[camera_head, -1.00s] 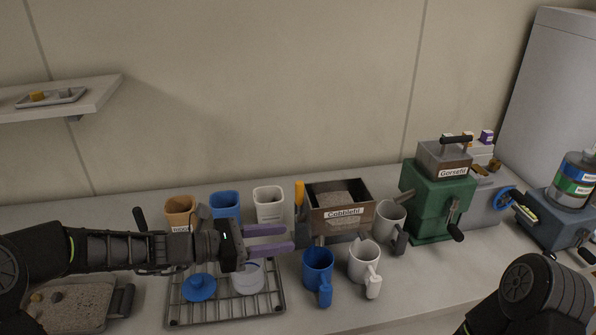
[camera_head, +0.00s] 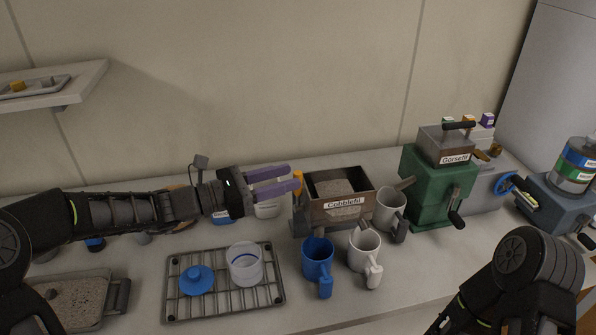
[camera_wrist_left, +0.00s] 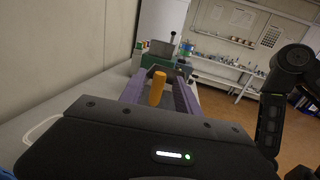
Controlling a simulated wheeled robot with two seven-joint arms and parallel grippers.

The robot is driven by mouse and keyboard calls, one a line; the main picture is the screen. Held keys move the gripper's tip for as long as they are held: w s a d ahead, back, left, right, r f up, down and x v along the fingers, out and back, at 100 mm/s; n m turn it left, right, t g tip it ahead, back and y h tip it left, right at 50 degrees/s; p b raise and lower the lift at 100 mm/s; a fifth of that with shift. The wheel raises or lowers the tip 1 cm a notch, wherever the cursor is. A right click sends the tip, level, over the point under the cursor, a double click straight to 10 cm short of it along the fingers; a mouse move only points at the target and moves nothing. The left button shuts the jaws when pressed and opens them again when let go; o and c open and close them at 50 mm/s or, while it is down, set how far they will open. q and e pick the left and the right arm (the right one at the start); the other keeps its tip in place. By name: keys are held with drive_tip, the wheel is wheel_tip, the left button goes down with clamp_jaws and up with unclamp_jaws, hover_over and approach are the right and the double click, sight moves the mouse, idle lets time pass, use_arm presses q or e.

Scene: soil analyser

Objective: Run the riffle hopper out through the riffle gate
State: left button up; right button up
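The riffle hopper (camera_head: 341,214) is an open brown box with a white label, holding grey grainy soil, on the bench right of centre. An upright orange handle (camera_head: 298,177) stands at its left side; it also shows in the left wrist view (camera_wrist_left: 158,88). My left gripper (camera_head: 293,178) has purple fingers pointing right, at the handle. In the left wrist view the fingers are apart with the handle seen between them; contact is not visible. The gate itself cannot be made out. My right forearm is at the lower right; its gripper is out of frame.
A blue mug (camera_head: 317,262) and a white mug (camera_head: 363,258) stand in front of the hopper, a grey mug (camera_head: 389,208) at its right. A green hand-cranked machine (camera_head: 430,190) is further right. A wire rack (camera_head: 222,300) holds a blue lid and clear cup.

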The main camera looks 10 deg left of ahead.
sight(298, 174)
use_arm(q)
drive_tip(key=shift+x, duration=1.9)
clamp_jaws()
